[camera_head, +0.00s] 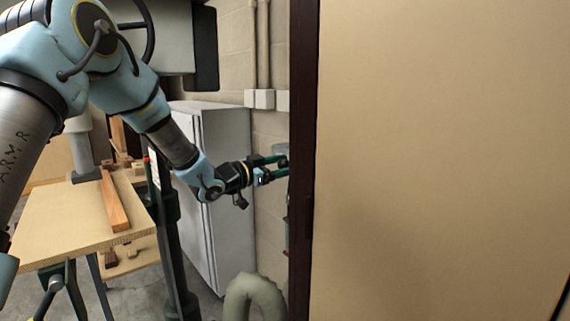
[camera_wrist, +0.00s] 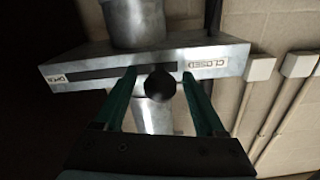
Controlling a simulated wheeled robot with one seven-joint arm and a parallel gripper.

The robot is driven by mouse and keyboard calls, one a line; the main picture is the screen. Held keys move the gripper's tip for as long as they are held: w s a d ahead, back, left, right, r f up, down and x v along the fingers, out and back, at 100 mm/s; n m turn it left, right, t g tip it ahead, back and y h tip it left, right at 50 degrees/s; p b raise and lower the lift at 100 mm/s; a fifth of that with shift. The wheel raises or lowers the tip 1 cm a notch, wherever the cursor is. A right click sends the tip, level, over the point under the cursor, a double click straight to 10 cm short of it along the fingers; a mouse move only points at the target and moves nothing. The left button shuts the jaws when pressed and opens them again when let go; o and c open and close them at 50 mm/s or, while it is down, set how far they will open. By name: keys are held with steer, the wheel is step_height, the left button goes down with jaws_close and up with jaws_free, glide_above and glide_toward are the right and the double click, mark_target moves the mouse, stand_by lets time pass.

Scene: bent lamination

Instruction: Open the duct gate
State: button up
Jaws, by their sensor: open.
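The duct gate (camera_wrist: 100,66) is a grey metal box with a dark slot along its face in the wrist view. A label reading CLOSED (camera_wrist: 208,63) is at its right end and one that seems to read OPEN (camera_wrist: 61,78) is at its left. A round black knob (camera_wrist: 160,83) sits at the slot's right part, toward CLOSED. My gripper (camera_wrist: 159,76) is open, with one green finger on each side of the knob; contact cannot be told. In the head view my gripper (camera_head: 283,166) reaches the edge of a large panel, which hides most of the gate.
The large tan panel (camera_head: 440,160) with a dark edge fills the right of the head view. A grey cabinet (camera_head: 222,190) stands behind my arm. A workbench (camera_head: 85,220) with a wood strip (camera_head: 115,203) is at left. A thick hose (camera_head: 254,295) lies below.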

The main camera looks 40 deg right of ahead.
jaws_close()
stand_by(0.5)
stand_by(0.8)
